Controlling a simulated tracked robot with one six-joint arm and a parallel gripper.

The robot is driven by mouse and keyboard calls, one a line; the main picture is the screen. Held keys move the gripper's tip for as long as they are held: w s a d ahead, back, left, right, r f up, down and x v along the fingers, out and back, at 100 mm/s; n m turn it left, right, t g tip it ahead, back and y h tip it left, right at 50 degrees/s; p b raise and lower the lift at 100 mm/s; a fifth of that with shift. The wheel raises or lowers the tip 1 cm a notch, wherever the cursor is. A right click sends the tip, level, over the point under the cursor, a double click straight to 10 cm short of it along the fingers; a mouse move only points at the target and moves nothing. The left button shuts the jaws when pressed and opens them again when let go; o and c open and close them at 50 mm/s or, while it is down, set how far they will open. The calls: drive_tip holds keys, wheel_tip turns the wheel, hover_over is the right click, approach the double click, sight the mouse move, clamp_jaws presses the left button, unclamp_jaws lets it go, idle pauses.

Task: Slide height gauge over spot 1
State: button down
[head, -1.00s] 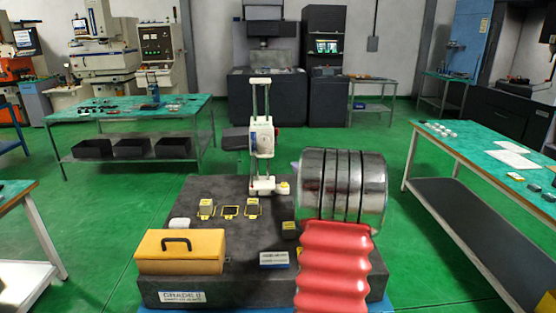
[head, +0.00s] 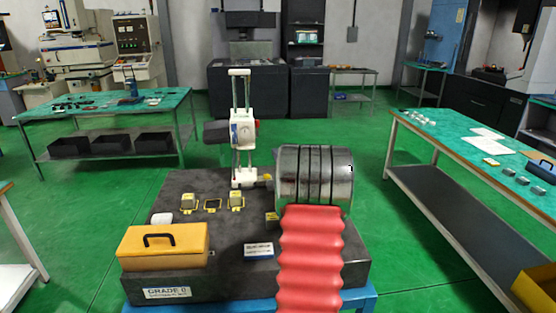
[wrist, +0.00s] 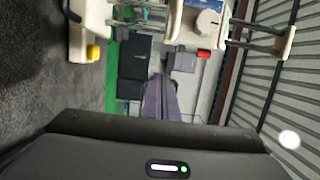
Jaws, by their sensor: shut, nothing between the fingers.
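The white height gauge (head: 242,130), with twin upright columns and a dial, stands upright near the back of the dark granite plate (head: 215,270). It also shows sideways along the top of the wrist view (wrist: 205,22). A small yellow part (head: 267,178) is at its base. I cannot read which is spot 1. My gripper (wrist: 160,125) appears as a dark body low in the wrist view, shut and apart from the gauge. My arm hides it in the head view.
A yellow toolbox (head: 163,248) stands at the plate's front left, with a small labelled box (head: 258,250) to its right. A yellowish block (head: 272,219) is beside my arm.

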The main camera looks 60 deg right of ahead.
drive_tip(key=w, duration=0.7)
drive_tip(key=shift+w, duration=0.15)
drive_tip(key=shift+d, duration=0.1)
idle(0.5)
